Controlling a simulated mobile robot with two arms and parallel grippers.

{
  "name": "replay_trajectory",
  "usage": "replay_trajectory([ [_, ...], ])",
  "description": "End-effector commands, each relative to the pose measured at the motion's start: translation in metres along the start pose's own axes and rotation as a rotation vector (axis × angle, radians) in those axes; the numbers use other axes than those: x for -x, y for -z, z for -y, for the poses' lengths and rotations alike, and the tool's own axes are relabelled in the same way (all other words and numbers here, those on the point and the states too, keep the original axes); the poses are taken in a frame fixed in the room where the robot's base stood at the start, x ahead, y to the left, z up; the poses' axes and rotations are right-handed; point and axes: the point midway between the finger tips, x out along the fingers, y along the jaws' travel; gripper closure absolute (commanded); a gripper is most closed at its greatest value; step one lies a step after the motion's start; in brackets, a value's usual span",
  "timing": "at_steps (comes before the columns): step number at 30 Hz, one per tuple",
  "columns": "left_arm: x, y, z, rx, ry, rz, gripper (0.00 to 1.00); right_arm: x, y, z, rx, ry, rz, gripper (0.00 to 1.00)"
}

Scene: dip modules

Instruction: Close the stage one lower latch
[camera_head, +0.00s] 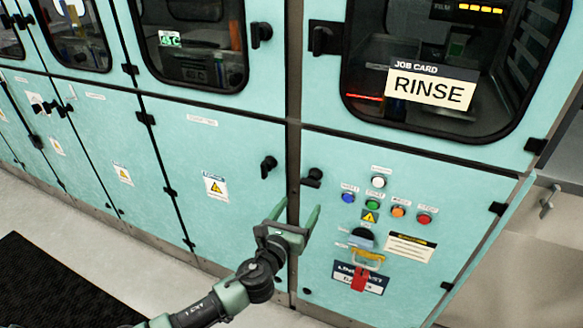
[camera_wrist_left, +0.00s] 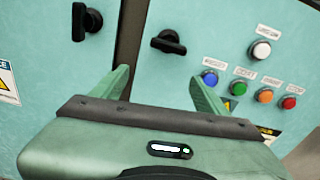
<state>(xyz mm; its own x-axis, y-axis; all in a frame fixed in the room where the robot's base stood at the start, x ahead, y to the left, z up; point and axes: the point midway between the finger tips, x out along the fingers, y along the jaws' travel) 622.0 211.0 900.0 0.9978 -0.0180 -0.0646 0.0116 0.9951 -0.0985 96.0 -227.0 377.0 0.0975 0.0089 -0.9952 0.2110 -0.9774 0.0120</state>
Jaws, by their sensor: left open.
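Two black lower latches flank the post between the lower doors. The left lower latch (camera_head: 268,166) stands roughly upright; it also shows in the left wrist view (camera_wrist_left: 86,21). The right lower latch (camera_head: 314,177) lies closer to sideways, its handle slanting in the left wrist view (camera_wrist_left: 169,42). I cannot read which one is stage one. My left gripper (camera_head: 298,209) is open and empty, below both latches and apart from them. In the left wrist view its fingers (camera_wrist_left: 159,77) point up toward the right latch. My right gripper is not in view.
The right lower panel carries several coloured buttons (camera_head: 372,209), a yellow handle (camera_head: 368,257) and a red tag (camera_head: 359,279). Upper doors have black latches (camera_head: 261,34) and a RINSE card (camera_head: 432,88). A dark mat (camera_head: 50,285) lies on the floor at left.

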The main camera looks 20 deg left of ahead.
Motion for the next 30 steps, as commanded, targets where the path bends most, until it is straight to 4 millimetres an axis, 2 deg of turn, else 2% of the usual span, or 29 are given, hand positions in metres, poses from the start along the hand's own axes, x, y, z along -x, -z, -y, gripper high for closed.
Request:
replay_trajectory([
  [1,0.001,-0.016,0.006,-0.046,0.013,0.031,0.25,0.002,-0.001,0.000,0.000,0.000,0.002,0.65],
  [5,-0.003,-0.031,0.011,-0.101,0.020,0.063,0.25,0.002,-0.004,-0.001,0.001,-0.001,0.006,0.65],
  [12,-0.039,-0.033,0.011,-0.099,0.017,0.064,0.25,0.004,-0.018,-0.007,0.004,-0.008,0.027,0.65],
  [18,-0.066,-0.033,0.012,-0.098,0.018,0.061,0.25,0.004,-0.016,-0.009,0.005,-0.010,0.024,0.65],
  [22,-0.075,-0.034,0.012,-0.097,0.019,0.060,0.25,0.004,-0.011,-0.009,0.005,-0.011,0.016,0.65],
  [30,-0.076,-0.034,0.012,-0.096,0.019,0.060,0.25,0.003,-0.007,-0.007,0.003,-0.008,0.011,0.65],
])
